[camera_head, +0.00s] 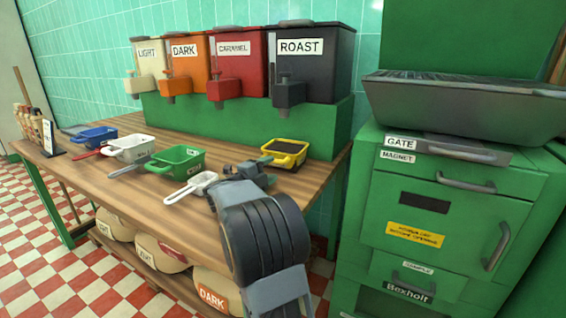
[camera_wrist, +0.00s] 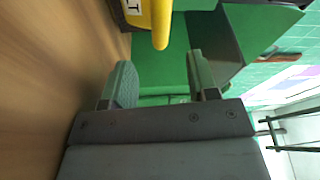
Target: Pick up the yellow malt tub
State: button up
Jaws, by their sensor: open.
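The yellow malt tub (camera_head: 285,152) stands on the wooden bench near its right end, with dark contents inside. My gripper (camera_head: 256,172) is open and empty, just in front and to the left of the tub in the head view. In the wrist view the tub (camera_wrist: 133,14) shows at the top edge, cut off, with part of a white label. Its yellow stub handle (camera_wrist: 161,28) points toward the gap between my two fingers (camera_wrist: 160,75). The handle's tip is just beyond the fingertips, and I see no contact.
Green (camera_head: 178,159), white (camera_head: 128,148) and blue (camera_head: 93,137) tubs stand left on the bench (camera_head: 78,172). A white scoop (camera_head: 192,187) lies beside my gripper. Labelled dispensers (camera_head: 313,62) stand behind on a green block (camera_head: 205,122). A green cabinet (camera_head: 450,210) is at right.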

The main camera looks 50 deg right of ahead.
aim_at(283, 162)
jog(key=shift+w+d+r+b, duration=0.1)
jog(key=shift+d+b, duration=0.25)
jog(key=shift+d, duration=1.25)
jog(key=shift+d+r+b, duration=0.1)
jog(key=shift+d+b, duration=0.25)
jog(key=shift+d, duration=1.25)
jog(key=shift+c, duration=0.3)
grip_shut()
jog(key=shift+f, duration=0.15)
